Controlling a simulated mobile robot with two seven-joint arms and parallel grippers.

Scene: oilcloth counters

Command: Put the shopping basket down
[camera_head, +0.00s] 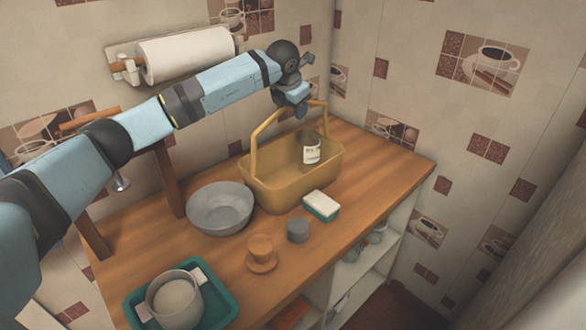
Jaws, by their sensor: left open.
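The yellow shopping basket (268,186) stands on the wooden counter (365,165) towards its far right end, with its handle raised. A dark bottle with a pale label (311,152) stands inside it. My left gripper (299,108) is above the basket, close to the top of the handle, and points down. It is open. Whether its fingers touch the handle or straddle it is too small to tell. My right gripper is not in view.
A grey bowl (220,211) stands left of the basket. A sponge (321,205), a grey cup (297,231) and an orange cup (261,250) are in front. A pot (174,298) sits on a green tray (222,313). The counter's right end is clear.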

